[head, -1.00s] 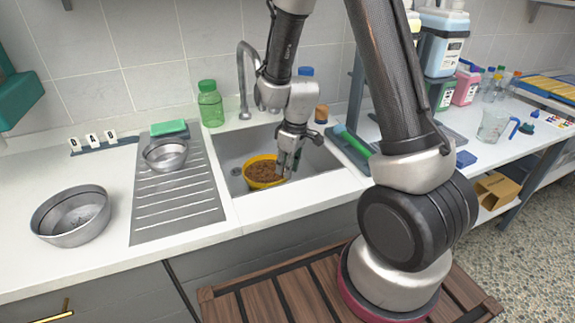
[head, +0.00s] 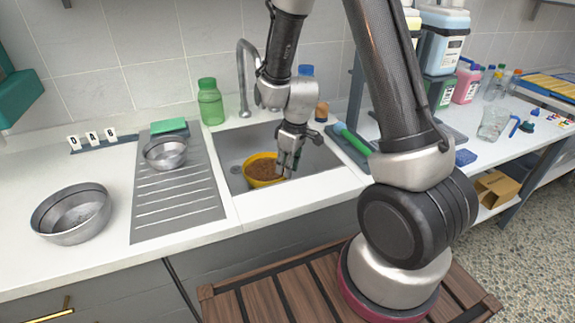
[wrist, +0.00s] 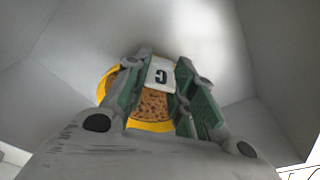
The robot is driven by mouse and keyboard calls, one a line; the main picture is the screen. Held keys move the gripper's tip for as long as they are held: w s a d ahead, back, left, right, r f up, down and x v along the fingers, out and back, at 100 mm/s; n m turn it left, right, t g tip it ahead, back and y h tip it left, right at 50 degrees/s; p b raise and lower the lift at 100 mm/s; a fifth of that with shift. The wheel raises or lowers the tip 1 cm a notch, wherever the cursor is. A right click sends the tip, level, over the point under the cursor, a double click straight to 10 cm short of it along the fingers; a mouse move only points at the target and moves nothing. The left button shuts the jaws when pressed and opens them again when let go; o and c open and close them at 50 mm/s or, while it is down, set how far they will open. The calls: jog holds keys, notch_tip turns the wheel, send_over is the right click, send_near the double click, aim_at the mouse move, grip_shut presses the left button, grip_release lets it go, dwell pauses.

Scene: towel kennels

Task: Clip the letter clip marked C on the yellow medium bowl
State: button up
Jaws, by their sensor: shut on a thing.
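The yellow medium bowl (head: 262,182), filled with brown food, stands in the sink under my gripper (head: 288,165). It also shows in the wrist view (wrist: 150,127), partly hidden behind the fingers. My gripper's green-padded fingers (wrist: 160,88) are shut on a pale letter clip marked C (wrist: 161,76). The letter looks turned around in the wrist view. The clip is at the bowl's rim area, but I cannot tell whether its jaws are around the rim. In the head view the clip is hidden by the fingers.
The steel sink (head: 232,150) walls surround the bowl, with a faucet (head: 243,80) behind. Two metal bowls (head: 72,215) (head: 165,153) stand to the left. A rack with several letter clips (head: 93,140), a green sponge (head: 169,127) and a green bottle (head: 210,103) stand at the back.

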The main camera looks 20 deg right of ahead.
jog(key=shift+f, duration=0.15)
dwell(0.4)
jog(key=o, duration=1.3)
jog(key=shift+c, duration=0.2)
jog(key=shift+r, duration=2.5)
